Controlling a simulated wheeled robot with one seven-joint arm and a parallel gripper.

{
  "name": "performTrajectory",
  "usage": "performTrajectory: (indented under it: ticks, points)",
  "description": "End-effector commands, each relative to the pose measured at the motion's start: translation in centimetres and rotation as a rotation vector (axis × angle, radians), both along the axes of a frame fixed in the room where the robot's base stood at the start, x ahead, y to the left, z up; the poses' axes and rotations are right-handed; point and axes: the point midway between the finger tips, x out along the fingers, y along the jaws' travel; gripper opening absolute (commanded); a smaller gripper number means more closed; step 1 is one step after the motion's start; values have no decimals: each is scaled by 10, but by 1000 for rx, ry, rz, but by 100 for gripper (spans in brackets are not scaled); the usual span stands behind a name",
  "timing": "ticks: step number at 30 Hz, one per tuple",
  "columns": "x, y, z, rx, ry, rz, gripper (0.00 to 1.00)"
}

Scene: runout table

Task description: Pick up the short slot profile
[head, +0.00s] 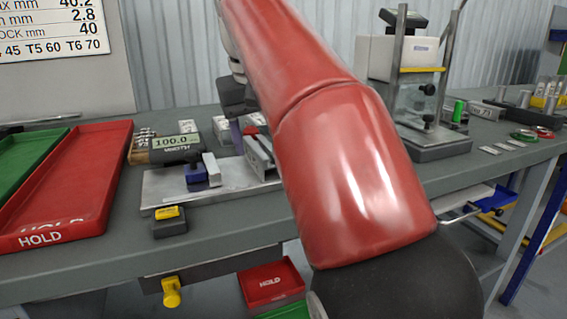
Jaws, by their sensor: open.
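A grey metal profile (259,158) lies on the pale metal plate (165,192), just left of my red arm. It looks like the slot profile, but its far part is hidden, so its full length cannot be told. My gripper (243,128) is partly hidden behind my arm and points down at the profile's far end. It is open. Whether its fingers are around the profile or above it cannot be told.
A gauge with a 100.0 display (176,143) and a blue clamp-like block (197,176) stand left of the profile. A red HOLD tray (68,190) is at left. A test stand (432,145) is at right. The table's front strip is mostly clear.

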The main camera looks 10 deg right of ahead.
Motion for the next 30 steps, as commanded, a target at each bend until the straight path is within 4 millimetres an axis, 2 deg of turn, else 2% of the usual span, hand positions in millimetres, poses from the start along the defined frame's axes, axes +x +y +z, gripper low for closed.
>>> performTrajectory:
  ticks: [1, 9, 21, 30]
  points:
    - [1, 3, -13, -2, 1, 2, 64]
    - [1, 5, -11, -1, 1, 2, 63]
    - [1, 4, -11, -1, 1, 1, 11]
    - [1, 4, -10, -1, 0, 1, 11]
